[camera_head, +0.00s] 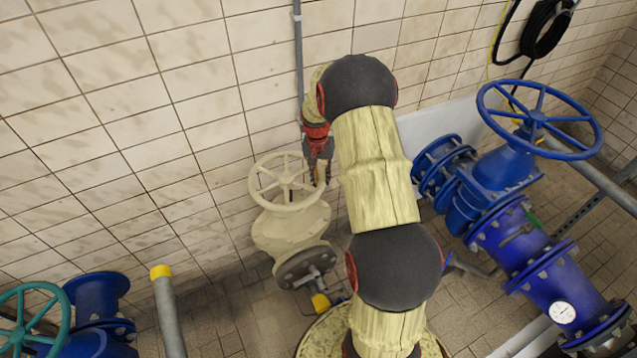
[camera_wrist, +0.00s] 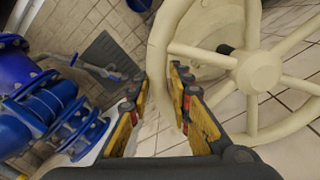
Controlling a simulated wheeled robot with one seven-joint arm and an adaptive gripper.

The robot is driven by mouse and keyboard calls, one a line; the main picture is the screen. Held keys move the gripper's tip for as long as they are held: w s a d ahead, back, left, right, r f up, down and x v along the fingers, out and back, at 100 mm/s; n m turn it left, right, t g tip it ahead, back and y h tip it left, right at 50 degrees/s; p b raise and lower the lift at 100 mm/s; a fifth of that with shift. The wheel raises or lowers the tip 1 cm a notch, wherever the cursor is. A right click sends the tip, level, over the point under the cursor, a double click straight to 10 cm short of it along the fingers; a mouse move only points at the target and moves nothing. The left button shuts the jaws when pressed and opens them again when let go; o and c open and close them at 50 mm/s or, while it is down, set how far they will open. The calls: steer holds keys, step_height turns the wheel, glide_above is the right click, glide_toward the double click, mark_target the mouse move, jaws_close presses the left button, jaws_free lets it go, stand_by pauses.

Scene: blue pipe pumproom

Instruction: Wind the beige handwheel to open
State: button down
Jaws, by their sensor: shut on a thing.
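The beige handwheel (camera_head: 287,181) sits on top of a beige valve body (camera_head: 290,232) by the tiled wall in the head view. In the wrist view its hub (camera_wrist: 258,71), spokes and thick rim fill the upper right. My gripper (camera_head: 318,172) is at the right side of the wheel's rim. In the wrist view my gripper's two fingers (camera_wrist: 160,88) stand on either side of the rim and are shut on it. The exact contact at the fingertips is partly hidden.
A blue valve with a blue handwheel (camera_head: 539,120) stands to the right, with blue flanged pipe (camera_head: 520,245) below it. A teal handwheel (camera_head: 30,325) is at the lower left. A grey post with a yellow cap (camera_head: 162,272) stands left of the beige valve. The tiled wall is close behind.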

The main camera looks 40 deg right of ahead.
steer(key=w+d+n, duration=0.1)
steer(key=w+n, duration=0.2)
steer(key=w+d+n+p, duration=0.1)
steer(key=w+n, duration=0.2)
steer(key=w+d+n+p, duration=0.1)
steer(key=w+d+n, duration=0.1)
steer(key=w+n, duration=0.1)
steer(key=shift+r+t, duration=0.2)
steer(key=shift+t, duration=0.1)
steer(key=shift+w+a+n, duration=0.15)
steer(key=shift+w+n, duration=0.65)
steer(key=shift+w, duration=0.05)
steer(key=shift+w+a+n, duration=0.1)
steer(key=shift+w+n, duration=0.7)
steer(key=shift+w, duration=0.05)
steer(key=shift+r, duration=0.1)
steer(key=c, duration=1.8)
jaws_free()
steer(key=shift+c, duration=0.2)
steer(key=shift+o, duration=1)
steer(key=shift+s+a+f, duration=0.1)
steer(key=shift+f, duration=0.15)
step_height(320, 180, up, 12)
steer(key=shift+a, duration=0.4)
steer(key=shift+s+d, duration=0.1)
steer(key=shift+s, duration=0.05)
